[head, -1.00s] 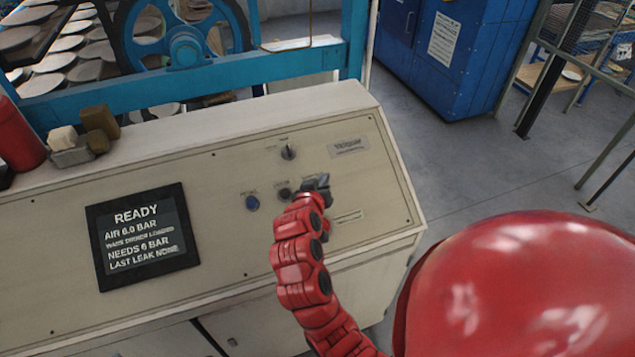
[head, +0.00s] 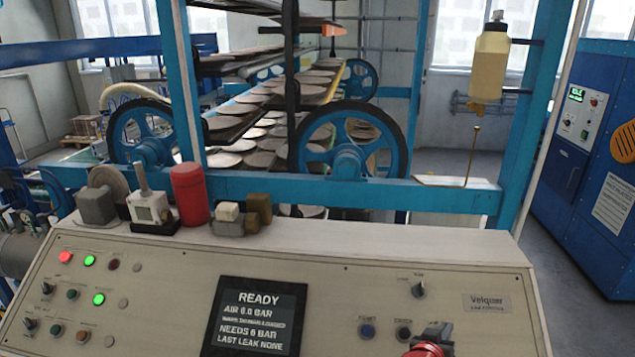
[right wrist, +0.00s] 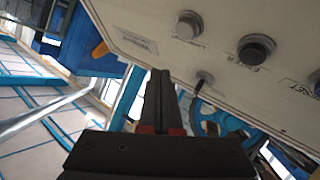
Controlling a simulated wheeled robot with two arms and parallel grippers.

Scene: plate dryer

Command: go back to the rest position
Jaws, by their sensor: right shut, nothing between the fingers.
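My right gripper (head: 437,332) is at the bottom edge of the head view, in front of the right part of the beige control panel (head: 150,275). Only its dark tip and some red show there. In the right wrist view its two black fingers (right wrist: 160,88) lie together, shut and empty. They point toward the panel, near its knobs and buttons; whether they touch it I cannot tell. My left gripper is in no view.
The panel has a screen (head: 256,318) reading READY, a black knob (head: 418,290) and a blue button (head: 367,331). A red cylinder (head: 189,194) and small items stand on its top ledge. Behind is the blue dryer frame (head: 270,187) with plates. A blue cabinet (head: 590,190) stands right.

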